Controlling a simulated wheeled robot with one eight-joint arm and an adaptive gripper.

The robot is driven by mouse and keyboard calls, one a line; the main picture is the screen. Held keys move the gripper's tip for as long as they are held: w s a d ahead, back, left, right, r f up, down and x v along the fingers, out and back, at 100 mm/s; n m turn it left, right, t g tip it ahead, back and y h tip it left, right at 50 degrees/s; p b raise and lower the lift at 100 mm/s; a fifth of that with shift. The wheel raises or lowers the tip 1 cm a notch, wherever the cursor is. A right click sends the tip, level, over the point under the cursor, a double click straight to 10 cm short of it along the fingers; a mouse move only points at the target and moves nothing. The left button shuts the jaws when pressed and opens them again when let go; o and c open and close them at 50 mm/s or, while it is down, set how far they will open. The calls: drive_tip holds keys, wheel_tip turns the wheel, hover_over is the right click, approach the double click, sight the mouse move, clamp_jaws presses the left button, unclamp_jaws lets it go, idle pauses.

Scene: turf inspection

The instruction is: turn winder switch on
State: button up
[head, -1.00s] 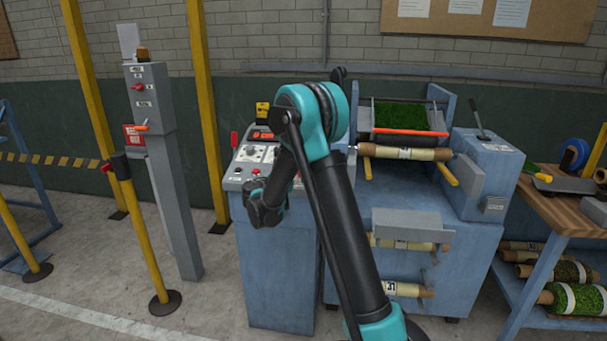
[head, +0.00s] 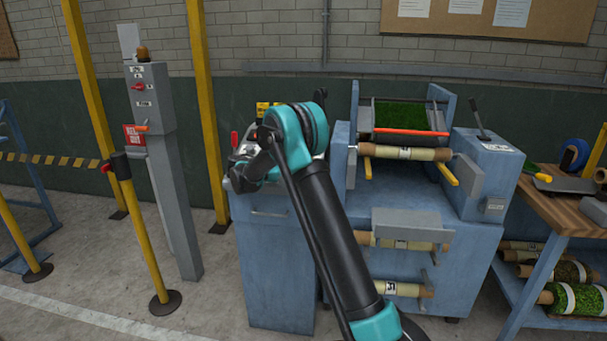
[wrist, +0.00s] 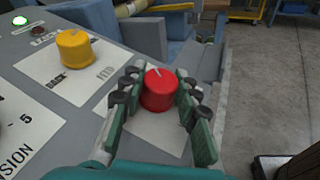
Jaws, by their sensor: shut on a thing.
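In the wrist view a red knob (wrist: 159,92) with a pale pointer line stands on a white plate on the grey control panel (wrist: 75,120). My gripper (wrist: 158,80) has its green, dark-padded fingers on either side of the knob and is shut on it. The lettering of this plate is hidden. A yellow knob (wrist: 75,50) on its own plate, marked BACK, is to the left. In the head view my gripper (head: 245,168) is over the control console (head: 275,265), and my arm hides most of the panel top.
A grey post (head: 165,170) with a red switch stands left of the console, behind a yellow barrier post (head: 140,225). The blue turf machine (head: 395,200) with rolls is to the right. A wooden bench (head: 560,205) is at far right.

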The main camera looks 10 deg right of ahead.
idle(0.4)
drive_tip(key=o, duration=1.2)
drive_tip(key=v, duration=1.2)
drive_tip(key=shift+w, duration=0.15)
drive_tip(key=shift+a, duration=0.1)
